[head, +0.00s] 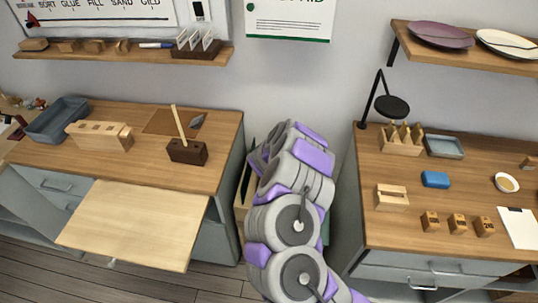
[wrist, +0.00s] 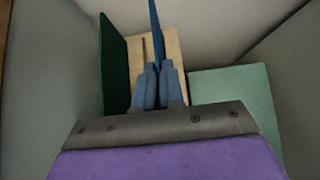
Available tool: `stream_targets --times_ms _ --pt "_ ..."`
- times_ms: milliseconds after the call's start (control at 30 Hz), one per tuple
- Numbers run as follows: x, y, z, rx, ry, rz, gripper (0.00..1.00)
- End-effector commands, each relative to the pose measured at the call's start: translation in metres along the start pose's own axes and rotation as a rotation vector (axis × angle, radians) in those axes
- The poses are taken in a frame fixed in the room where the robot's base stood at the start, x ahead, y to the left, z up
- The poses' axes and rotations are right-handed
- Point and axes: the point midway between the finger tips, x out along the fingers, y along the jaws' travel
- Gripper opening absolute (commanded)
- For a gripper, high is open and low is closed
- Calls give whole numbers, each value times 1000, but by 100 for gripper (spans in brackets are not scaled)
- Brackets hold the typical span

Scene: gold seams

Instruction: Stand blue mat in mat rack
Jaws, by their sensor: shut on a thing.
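The blue mat (wrist: 155,28) shows edge-on in the wrist view as a thin upright blue strip. My gripper (wrist: 158,72) is shut on it, with its blue-grey fingers at the mat's near end. A pale wooden piece (wrist: 176,62), apparently the mat rack, lies behind and below the fingers. A dark green mat (wrist: 114,65) stands upright to the left of the blue mat. In the head view my arm reaches down between two benches and hides the gripper and blue mat; part of the rack (head: 240,218) shows at left. I cannot tell whether the blue mat touches the rack.
A light green panel (wrist: 235,95) stands right of the fingers. The left bench (head: 225,150) and right bench (head: 352,170) bound a narrow gap. The left bench has a pulled-out board (head: 130,225). Wooden blocks and a blue block (head: 435,180) lie on the right bench.

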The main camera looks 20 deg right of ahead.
Motion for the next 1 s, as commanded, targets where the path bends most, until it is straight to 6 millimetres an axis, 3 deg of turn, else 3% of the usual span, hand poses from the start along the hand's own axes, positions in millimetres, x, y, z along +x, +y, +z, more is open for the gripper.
stream_targets --times_ms 1000 --pt "16 -1 -16 0 -3 -3 0"
